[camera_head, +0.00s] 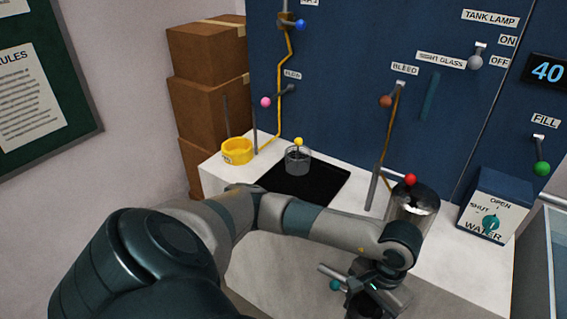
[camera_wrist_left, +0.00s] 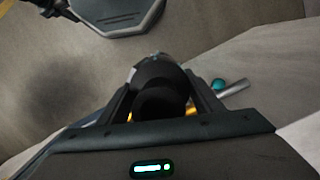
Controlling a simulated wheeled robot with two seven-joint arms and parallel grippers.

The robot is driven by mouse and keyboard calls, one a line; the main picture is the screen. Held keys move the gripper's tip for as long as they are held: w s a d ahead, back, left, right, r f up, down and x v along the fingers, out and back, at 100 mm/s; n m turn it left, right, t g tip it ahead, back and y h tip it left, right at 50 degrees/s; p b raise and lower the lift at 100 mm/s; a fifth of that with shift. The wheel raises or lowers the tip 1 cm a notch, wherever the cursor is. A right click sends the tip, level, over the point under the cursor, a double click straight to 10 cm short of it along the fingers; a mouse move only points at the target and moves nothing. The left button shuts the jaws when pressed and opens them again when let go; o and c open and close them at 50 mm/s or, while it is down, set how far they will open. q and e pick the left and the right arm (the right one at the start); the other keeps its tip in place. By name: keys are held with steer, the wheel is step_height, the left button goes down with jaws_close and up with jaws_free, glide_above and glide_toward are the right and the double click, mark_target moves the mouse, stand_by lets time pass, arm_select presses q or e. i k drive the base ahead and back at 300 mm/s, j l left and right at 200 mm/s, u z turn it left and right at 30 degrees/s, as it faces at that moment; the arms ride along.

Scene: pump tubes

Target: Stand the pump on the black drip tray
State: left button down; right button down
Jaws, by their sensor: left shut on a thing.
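My left gripper (camera_head: 372,292) is at the lower right of the head view, in front of the white counter, and is shut on a dark rounded thing that I take to be the pump (camera_wrist_left: 160,88). A grey bar and a teal ball (camera_wrist_left: 217,85) stick out beside it in the left wrist view; the teal ball (camera_head: 335,285) also shows in the head view. Most of the pump is hidden by the gripper and wrist. The black drip tray (camera_head: 322,193) lies flat on the counter, left of and beyond the gripper. My right gripper is not in view.
A clear jar with a yellow ball (camera_head: 298,160) stands at the tray's back edge. A yellow ring-shaped container (camera_head: 237,151) is to its left. A metallic cylinder (camera_head: 425,205) with a red ball and a blue water box (camera_head: 488,205) stand to the right. The tray's front part looks clear.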

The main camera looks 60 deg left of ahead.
mark_target(309, 196)
steer(key=k+j, duration=0.1)
steer(key=j, duration=0.3)
steer(key=k+j, duration=0.15)
steer(key=j, duration=0.25)
steer(key=k+j+u, duration=0.1)
steer(key=j, duration=0.3)
steer(key=k+j, duration=0.1)
steer(key=j, duration=0.3)
steer(key=k+j, duration=0.1)
steer(key=j, duration=0.3)
